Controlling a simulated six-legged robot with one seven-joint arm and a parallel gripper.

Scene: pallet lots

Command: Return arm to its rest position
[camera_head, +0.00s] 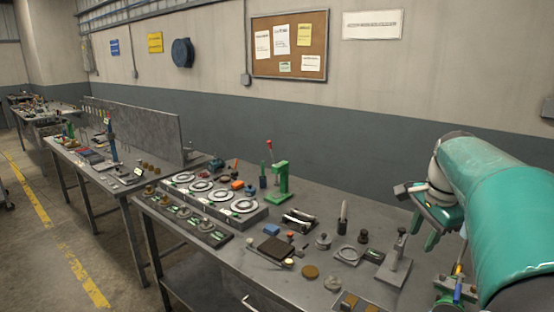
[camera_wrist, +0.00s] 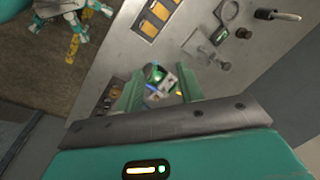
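My teal arm comes in from the right of the head view. My gripper (camera_head: 425,230) hangs above the right end of the workbench (camera_head: 215,265), its green fingers pointing down. In the wrist view my gripper (camera_wrist: 160,75) has its two green fingers apart, with nothing clearly held between them. A small cluster of tools with coloured handles (camera_head: 457,285) stands on the bench below. It shows between the fingers in the wrist view (camera_wrist: 158,88), apparently beyond them.
A grey stand with an upright post (camera_head: 395,262) is left of my gripper. A green press (camera_head: 280,182), a panel of round dials (camera_head: 215,196) and several small parts crowd the bench. A wall with a cork board (camera_head: 290,45) rises behind. Open floor (camera_head: 60,255) lies left.

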